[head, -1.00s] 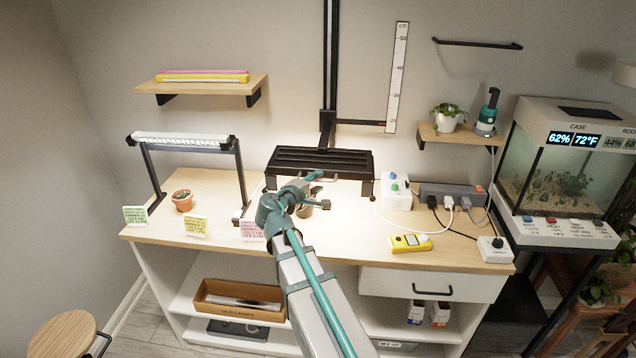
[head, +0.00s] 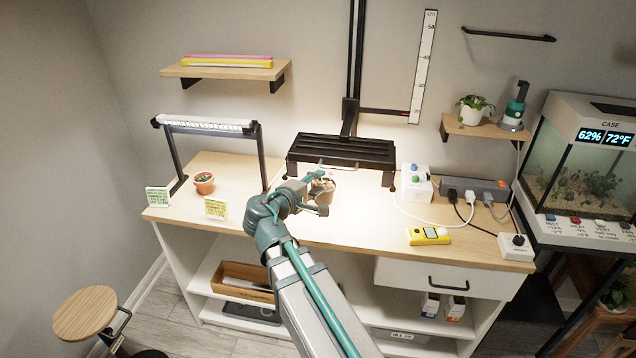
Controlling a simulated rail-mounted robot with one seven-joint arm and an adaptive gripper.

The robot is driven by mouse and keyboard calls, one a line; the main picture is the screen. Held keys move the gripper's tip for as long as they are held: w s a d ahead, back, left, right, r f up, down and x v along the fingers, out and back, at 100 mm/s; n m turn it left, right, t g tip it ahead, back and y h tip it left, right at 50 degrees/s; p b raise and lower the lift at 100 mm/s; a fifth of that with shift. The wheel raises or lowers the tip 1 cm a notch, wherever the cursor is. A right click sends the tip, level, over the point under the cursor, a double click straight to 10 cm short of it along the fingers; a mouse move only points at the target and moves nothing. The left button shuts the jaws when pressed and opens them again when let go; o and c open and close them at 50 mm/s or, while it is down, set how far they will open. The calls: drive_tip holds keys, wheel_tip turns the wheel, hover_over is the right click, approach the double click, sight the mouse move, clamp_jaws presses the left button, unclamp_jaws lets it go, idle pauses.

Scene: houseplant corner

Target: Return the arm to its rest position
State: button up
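The gripper's fingers are small and seen from behind. I cannot tell whether they are open or shut, or whether they touch the pot.
A small terracotta pot (head: 204,184) and note cards (head: 216,209) stand at left. A yellow meter (head: 429,236), white box (head: 416,182) and power strip (head: 474,188) lie at right, with cables across the bench. A glass case (head: 580,170) stands far right. A stool (head: 85,313) is lower left.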

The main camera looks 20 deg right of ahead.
drive_tip(key=s+a+f+m+g+y, duration=0.1)
drive_tip(key=s+a+f+g+y, duration=0.2)
drive_tip(key=f, duration=0.9)
drive_tip(key=s+a+f+m+g+y, duration=0.2)
drive_tip(key=s+f, duration=0.3)
drive_tip(key=f, duration=0.7)
drive_tip(key=s+a+f+m+g+y, duration=0.1)
drive_tip(key=s+a+f+g+y, duration=0.2)
drive_tip(key=f, duration=0.9)
drive_tip(key=s+a+f+m+g+y, duration=0.1)
drive_tip(key=s+f+g, duration=0.1)
drive_tip(key=s+f, duration=0.5)
drive_tip(key=s+a+f+m+g+y, duration=0.1)
drive_tip(key=s+f, duration=0.6)
drive_tip(key=s, duration=0.8)
drive_tip(key=s+a+f+m+g+y, duration=0.1)
drive_tip(key=s+f+g+y, duration=0.2)
drive_tip(key=s+f, duration=0.4)
drive_tip(key=s+g, duration=0.1)
drive_tip(key=s, duration=0.3)
drive_tip(key=shift+s+a+f+m+g, duration=0.2)
drive_tip(key=shift+s+a+m+g, duration=0.05)
drive_tip(key=shift+a+m+g, duration=0.05)
